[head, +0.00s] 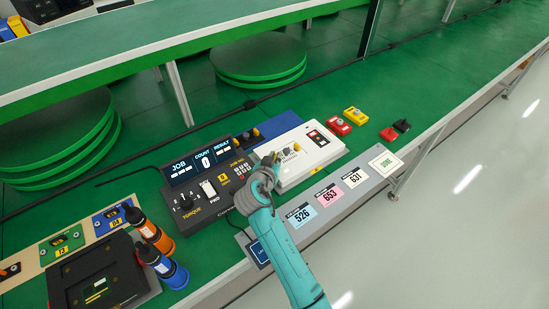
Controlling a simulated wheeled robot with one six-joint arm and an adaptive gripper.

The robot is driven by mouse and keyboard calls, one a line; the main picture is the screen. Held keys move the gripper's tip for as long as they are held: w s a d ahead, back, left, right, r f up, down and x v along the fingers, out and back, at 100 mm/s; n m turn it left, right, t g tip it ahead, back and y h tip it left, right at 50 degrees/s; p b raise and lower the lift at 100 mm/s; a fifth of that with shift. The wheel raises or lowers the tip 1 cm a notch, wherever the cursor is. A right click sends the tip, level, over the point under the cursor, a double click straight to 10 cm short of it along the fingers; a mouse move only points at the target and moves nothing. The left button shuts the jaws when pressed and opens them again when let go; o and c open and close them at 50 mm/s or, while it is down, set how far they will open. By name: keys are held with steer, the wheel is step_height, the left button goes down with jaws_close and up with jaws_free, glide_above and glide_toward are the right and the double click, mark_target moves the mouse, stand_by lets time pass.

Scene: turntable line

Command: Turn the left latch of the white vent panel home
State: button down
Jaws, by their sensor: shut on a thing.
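The white vent panel (318,154) lies on the green bench, right of the torque controller. Small fittings (291,151) show on its top near the middle, and a dark and red label sits at its right end. My gripper (272,158) is over the panel's left end, reached from the lower right by my teal arm. It is shut on the left latch. The fingers hide the latch, so its angle cannot be told.
The torque controller (183,205) with its lit display stands close left of my gripper. A blue panel (282,125) lies behind the white one. Red (338,126) and yellow (355,115) pieces lie to the right. Numbered cards (328,194) line the front edge. Orange and blue drivers stand left.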

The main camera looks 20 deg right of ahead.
steer(key=c, duration=1.5)
jaws_free()
steer(key=v, duration=1.2)
steer(key=shift+d, duration=0.1)
